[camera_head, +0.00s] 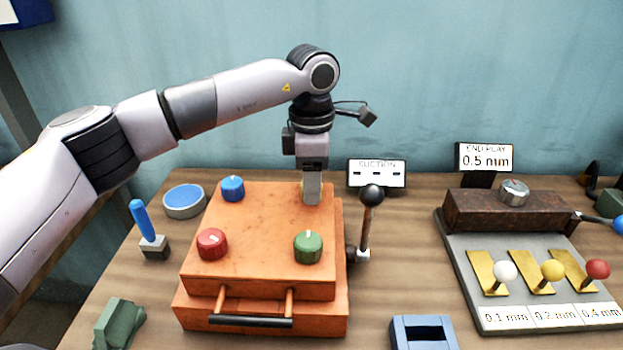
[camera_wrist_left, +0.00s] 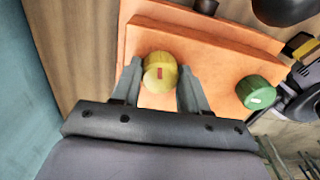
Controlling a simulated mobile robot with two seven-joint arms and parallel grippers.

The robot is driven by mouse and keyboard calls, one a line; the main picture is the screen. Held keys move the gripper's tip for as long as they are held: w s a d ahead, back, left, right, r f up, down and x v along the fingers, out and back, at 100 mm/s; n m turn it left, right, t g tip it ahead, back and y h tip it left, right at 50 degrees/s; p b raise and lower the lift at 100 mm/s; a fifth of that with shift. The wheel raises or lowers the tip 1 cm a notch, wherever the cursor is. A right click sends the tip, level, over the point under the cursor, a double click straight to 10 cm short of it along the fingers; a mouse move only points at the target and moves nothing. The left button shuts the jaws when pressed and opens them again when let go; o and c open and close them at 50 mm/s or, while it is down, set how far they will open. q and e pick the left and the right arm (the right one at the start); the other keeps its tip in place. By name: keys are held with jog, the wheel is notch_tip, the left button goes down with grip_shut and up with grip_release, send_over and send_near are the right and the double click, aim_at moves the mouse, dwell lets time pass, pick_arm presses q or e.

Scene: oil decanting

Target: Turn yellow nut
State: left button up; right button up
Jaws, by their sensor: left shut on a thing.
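The yellow nut (camera_wrist_left: 159,72) sits on the top of the orange box near its back right corner. In the left wrist view it lies between the fingertips of my left gripper (camera_wrist_left: 160,84), and a small red mark shows on its top. My left gripper (camera_head: 312,196) points down at that corner in the head view and is shut on the yellow nut, which it mostly hides there. The orange box (camera_head: 260,215) also carries a blue nut (camera_head: 232,188), a red nut (camera_head: 212,243) and a green nut (camera_head: 308,246). My right gripper is not in view.
A lever with a black knob (camera_head: 371,194) stands right of the box. A suction sign (camera_head: 377,173) is behind it. A blue joystick (camera_head: 143,222) and a blue-topped dish (camera_head: 184,201) are left. A grey plate (camera_head: 468,290) with levers is right.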

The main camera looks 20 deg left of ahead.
pick_arm(q)
jog(key=m, duration=0.4)
jog(key=shift+r+m, duration=0.1)
jog(key=shift+m, duration=2.2)
jog(key=o, duration=1.1)
jog(key=shift+c, duration=0.2)
notch_tip(320, 180, up, 7)
jog(key=shift+r, duration=0.1)
jog(key=shift+s, duration=0.1)
